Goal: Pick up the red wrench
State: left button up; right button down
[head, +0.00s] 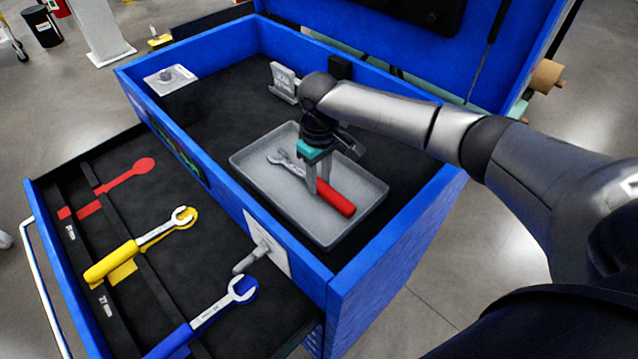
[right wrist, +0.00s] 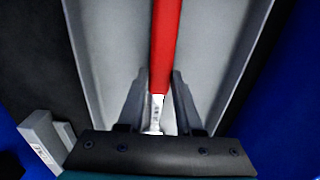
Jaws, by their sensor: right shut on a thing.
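The red wrench (head: 337,199) has a red handle and a silver open-ended head. It lies in or just over the grey tray (head: 254,179) inside the blue cabinet's top. My right gripper (head: 317,188) points down into the tray and is shut on the wrench near where handle and shaft meet. In the right wrist view the red handle (right wrist: 164,48) runs up from between the two fingers (right wrist: 159,103). I cannot tell whether the wrench is clear of the tray floor. My left gripper is not in view.
The open drawer (head: 205,262) at left holds a yellow wrench (head: 140,247), a blue-handled wrench (head: 205,320) and a red wrench-shaped marking (head: 124,178). The cabinet's blue walls (head: 385,240) rise around the tray. A small grey block (head: 284,81) stands behind the tray.

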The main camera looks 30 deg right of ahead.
aim_at(319, 182)
jog(key=shift+r, duration=0.1)
notch_tip(319, 182, up, 20)
jog(key=p, duration=0.2)
jog(key=shift+p, duration=0.4)
jog(key=c, duration=1.1)
grip_release()
grip_shut()
